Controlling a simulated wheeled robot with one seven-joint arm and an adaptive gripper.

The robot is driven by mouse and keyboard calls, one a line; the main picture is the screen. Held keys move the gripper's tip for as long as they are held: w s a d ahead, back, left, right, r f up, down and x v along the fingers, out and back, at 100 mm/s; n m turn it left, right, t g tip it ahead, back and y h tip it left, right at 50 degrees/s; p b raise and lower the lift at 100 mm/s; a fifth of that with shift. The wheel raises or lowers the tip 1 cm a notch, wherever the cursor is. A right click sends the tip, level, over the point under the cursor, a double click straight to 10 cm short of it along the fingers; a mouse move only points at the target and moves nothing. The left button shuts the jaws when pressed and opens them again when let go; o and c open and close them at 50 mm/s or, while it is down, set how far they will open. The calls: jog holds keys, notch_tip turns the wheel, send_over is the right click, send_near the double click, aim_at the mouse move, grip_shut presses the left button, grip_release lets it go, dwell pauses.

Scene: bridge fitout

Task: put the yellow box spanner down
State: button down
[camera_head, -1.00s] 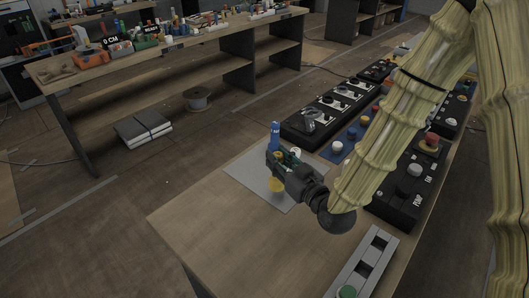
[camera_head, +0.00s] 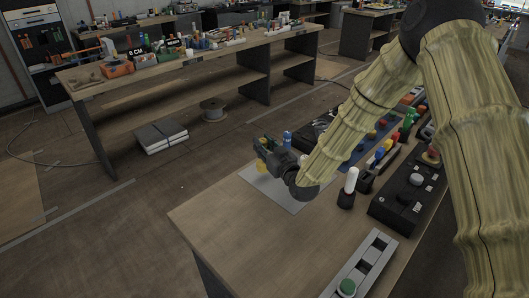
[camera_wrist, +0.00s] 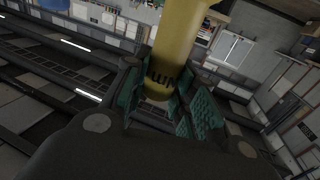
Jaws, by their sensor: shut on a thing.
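My gripper (camera_head: 268,152) is shut on the yellow box spanner (camera_head: 261,166), over the far left part of a grey sheet on the bench. In the wrist view the spanner (camera_wrist: 178,45) is a thick yellow cylinder with dark lettering near its end. It sits between the green finger pads (camera_wrist: 160,100) and reaches up out of the picture. In the head view most of the spanner is hidden by the gripper. Whether it touches the sheet cannot be told.
The grey sheet (camera_head: 288,200) lies on the wooden bench (camera_head: 245,220). A blue upright item (camera_head: 287,138) shows just behind my gripper. A black holder with a white top (camera_head: 348,188) and a black control panel (camera_head: 405,200) stand to the right. The bench's near left part is clear.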

jog(key=f, duration=0.1)
jog(key=w+f, duration=0.1)
jog(key=f+p, duration=0.1)
jog(key=f, duration=0.1)
jog(key=shift+w+a, duration=0.1)
jog(key=shift+w, duration=0.25)
jog(key=shift+f, duration=0.2)
jog(key=shift+s+r, duration=0.15)
jog(key=shift+s, duration=0.2)
jog(key=shift+w+f, duration=0.15)
jog(key=shift+f, duration=0.05)
jog(key=c, duration=1.5)
grip_release()
jog(key=o, duration=0.3)
jog(key=shift+o, duration=0.2)
